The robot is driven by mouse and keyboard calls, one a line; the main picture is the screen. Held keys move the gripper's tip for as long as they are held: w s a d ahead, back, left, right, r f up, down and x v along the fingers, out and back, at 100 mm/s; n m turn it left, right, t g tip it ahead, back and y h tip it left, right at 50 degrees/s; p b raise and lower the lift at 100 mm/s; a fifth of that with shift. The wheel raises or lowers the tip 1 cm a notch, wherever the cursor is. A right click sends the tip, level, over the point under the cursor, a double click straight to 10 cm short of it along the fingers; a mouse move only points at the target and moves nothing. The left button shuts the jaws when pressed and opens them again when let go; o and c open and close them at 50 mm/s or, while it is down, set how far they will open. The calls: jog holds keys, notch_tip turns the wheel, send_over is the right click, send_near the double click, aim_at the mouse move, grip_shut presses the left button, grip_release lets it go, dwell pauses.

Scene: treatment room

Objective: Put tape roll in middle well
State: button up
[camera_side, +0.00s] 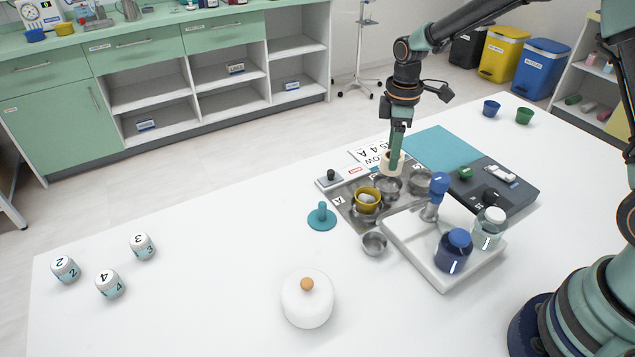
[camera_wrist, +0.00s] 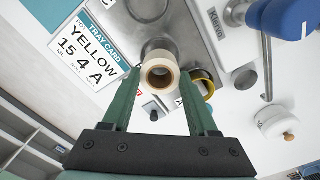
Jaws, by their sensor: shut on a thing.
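A cream tape roll (camera_side: 384,165) is in my gripper (camera_side: 393,160), above the metal tray (camera_side: 345,213). In the wrist view, the tape roll (camera_wrist: 160,58) sits between the two green fingers of my gripper (camera_wrist: 157,75), its hole facing the camera. The middle well (camera_side: 389,188) is a round hollow just below the roll; in the wrist view the roll partly covers it. One outer well (camera_side: 421,181) looks empty. A yellow cup (camera_side: 367,207) with pale contents stands at the other outer well, beside the letter A.
A white stand (camera_side: 415,250) with blue-capped and clear jars is close to the tray's front right. A tray card (camera_wrist: 83,47) reads "YELLOW 15 4 A". A teal knobbed lid (camera_side: 322,217) and small metal bowl (camera_side: 374,243) lie nearby. The table's left side is mostly free.

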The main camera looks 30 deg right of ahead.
jog(key=shift+f, duration=2.1)
jog(key=shift+f, duration=0.55)
jog(key=o, duration=1.1)
jog(key=shift+c, duration=0.2)
notch_tip(320, 180, up, 11)
dwell(0.5)
